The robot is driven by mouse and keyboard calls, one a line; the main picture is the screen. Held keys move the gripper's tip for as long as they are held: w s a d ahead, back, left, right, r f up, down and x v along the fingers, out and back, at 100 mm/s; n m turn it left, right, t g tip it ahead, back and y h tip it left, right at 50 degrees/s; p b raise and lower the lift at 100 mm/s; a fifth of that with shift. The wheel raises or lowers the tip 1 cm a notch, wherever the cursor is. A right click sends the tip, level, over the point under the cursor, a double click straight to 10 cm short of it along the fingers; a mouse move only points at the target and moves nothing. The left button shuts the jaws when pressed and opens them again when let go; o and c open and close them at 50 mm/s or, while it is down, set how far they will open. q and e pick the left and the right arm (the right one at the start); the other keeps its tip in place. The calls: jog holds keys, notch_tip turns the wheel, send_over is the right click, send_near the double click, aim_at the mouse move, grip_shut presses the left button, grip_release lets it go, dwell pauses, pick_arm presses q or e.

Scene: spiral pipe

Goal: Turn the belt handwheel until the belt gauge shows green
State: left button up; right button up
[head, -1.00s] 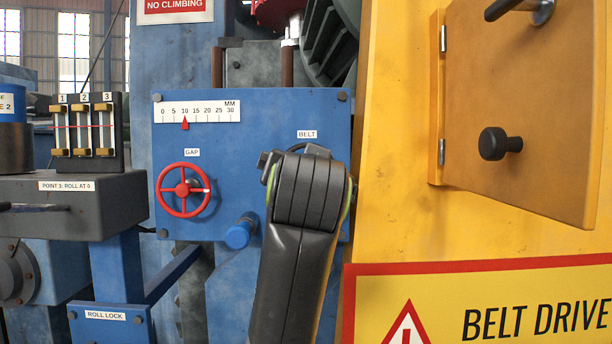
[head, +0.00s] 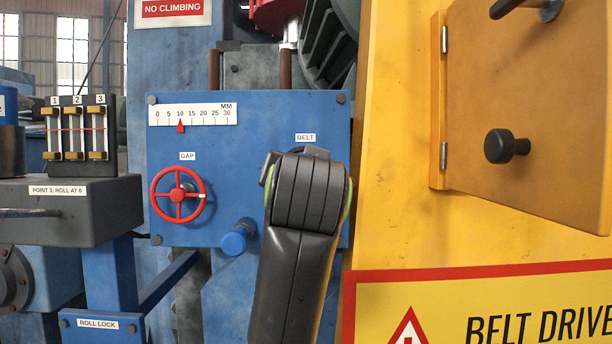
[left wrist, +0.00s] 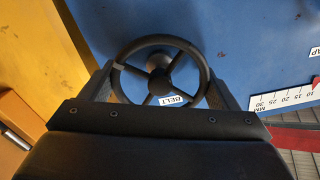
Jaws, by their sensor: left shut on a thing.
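The black belt handwheel (left wrist: 160,84) shows in the left wrist view, with its BELT label (left wrist: 174,101) behind the spokes. My left gripper (left wrist: 163,76) is shut on the handwheel, one finger at each side of the rim. In the head view my left arm hides nearly all of this handwheel, below the BELT label (head: 306,138). No belt gauge with a green mark can be made out in either view. My right gripper is not in view.
The blue panel (head: 270,115) carries a red GAP handwheel (head: 178,195), a blue knob (head: 238,237) and a millimetre scale (head: 192,112) with its red pointer near 10. A yellow cover (head: 400,120) with a knobbed door (head: 550,110) stands close on the right.

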pick_arm(q)
jog(key=shift+m, duration=0.3)
jog(key=m+b, duration=0.2)
jog(key=m, duration=0.1)
jog(key=shift+f+m, duration=0.15)
jog(key=shift+m, duration=0.15)
jog(key=m+b, duration=0.2)
jog(key=m, duration=0.2)
jog(key=shift+m+b, duration=0.3)
jog(key=shift+b, duration=0.05)
jog(key=m+b, duration=0.3)
jog(key=m, duration=0.1)
jog(key=m+b, duration=0.2)
jog(key=m, duration=0.1)
jog(key=shift+m+b, duration=0.4)
jog(key=shift+m, duration=0.3)
jog(key=shift+r, duration=0.2)
jog(key=o, duration=0.9)
jog(key=shift+w+f, duration=0.1)
